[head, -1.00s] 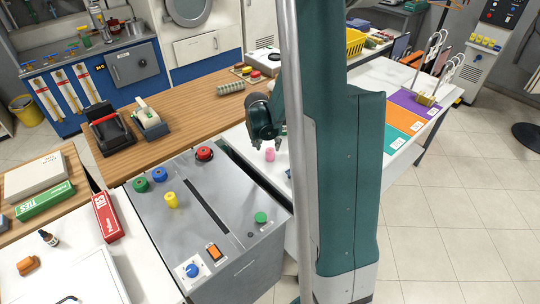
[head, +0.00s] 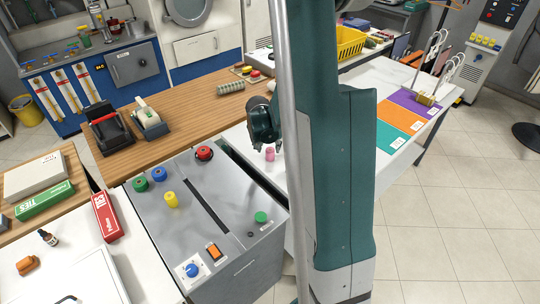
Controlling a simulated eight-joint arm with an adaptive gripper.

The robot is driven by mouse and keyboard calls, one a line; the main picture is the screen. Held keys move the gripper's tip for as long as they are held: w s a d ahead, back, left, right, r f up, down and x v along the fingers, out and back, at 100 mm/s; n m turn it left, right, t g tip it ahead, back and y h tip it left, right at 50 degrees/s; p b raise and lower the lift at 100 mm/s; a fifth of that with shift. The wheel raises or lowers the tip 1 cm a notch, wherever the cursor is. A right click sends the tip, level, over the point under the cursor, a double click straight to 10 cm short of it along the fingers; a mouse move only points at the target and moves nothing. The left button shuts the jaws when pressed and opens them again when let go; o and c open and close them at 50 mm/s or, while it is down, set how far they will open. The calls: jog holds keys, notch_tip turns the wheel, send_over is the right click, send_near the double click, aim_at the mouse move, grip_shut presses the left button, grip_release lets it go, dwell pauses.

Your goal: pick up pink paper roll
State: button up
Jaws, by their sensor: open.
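The pink paper roll (head: 270,154) is a small upright pink cylinder on the white table, just right of the grey control box. My gripper (head: 266,141) is above and close to the roll, pointing down, at the left of my arm's teal links. It is open. Its fingers are small and partly hidden by my own arm, so I cannot tell whether they touch the roll or reach around it.
The grey control box (head: 228,240) with coloured buttons stands left of the roll. A wooden counter (head: 190,115) holds a tape dispenser (head: 148,122) and a ribbed green roll (head: 231,87). Coloured mats (head: 398,132) lie on the white table at right.

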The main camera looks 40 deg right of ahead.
aim_at(270, 150)
jog(key=shift+b+x, duration=0.4)
jog(key=shift+x, duration=2.2)
jog(key=c, duration=1)
